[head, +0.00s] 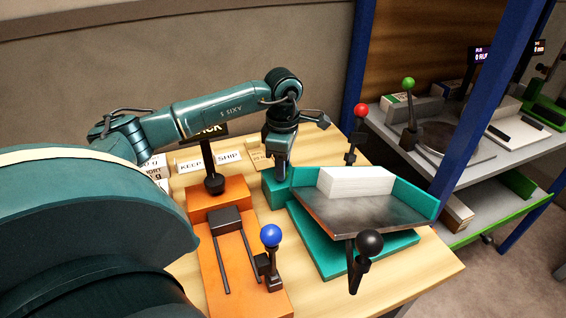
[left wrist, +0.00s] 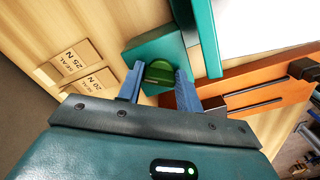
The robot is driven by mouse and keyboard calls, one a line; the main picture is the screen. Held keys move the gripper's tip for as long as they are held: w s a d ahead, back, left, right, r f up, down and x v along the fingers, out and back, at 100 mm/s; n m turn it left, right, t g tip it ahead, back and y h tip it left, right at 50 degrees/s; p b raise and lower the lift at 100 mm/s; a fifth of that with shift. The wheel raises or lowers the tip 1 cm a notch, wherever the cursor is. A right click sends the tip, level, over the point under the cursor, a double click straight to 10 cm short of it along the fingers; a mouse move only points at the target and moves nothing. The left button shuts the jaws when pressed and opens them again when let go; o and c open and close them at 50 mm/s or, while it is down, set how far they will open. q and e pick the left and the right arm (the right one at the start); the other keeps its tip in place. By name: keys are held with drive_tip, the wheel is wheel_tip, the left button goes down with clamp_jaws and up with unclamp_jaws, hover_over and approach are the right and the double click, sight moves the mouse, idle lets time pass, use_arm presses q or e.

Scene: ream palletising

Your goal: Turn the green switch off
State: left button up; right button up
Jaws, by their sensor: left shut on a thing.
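The green switch (left wrist: 160,72) is a round green knob on a teal box (left wrist: 160,45) in the left wrist view. My left gripper (left wrist: 160,84) has a finger on either side of the knob and is shut on it. In the head view the teal box (head: 279,197) stands on the wooden table, and my left gripper (head: 278,176) points down onto it. The gripper hides the switch there. Which way the switch is set cannot be told. My right gripper is not in view.
A tilted metal tray (head: 355,212) with a white ream (head: 356,181) stands just right of the teal box. An orange base (head: 213,260) with a blue-knobbed lever (head: 271,236) is to the left. Red-knobbed (head: 361,110) and black-knobbed (head: 369,243) levers stand near the tray.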

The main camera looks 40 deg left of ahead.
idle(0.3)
use_arm(q)
drive_tip(key=n, duration=0.6)
drive_tip(key=shift+w+a+n, duration=0.1)
drive_tip(key=shift+a+n, duration=0.05)
drive_tip(key=shift+n, duration=0.25)
drive_tip(key=n, duration=0.3)
drive_tip(key=shift+n, duration=0.3)
drive_tip(key=shift+a+n, duration=0.15)
drive_tip(key=shift+n, duration=1.55)
drive_tip(key=o, duration=1)
drive_tip(key=shift+r, duration=0.1)
wheel_tip(320, 180, up, 13)
drive_tip(key=shift+r+b, duration=0.1)
drive_tip(key=shift+b, duration=0.2)
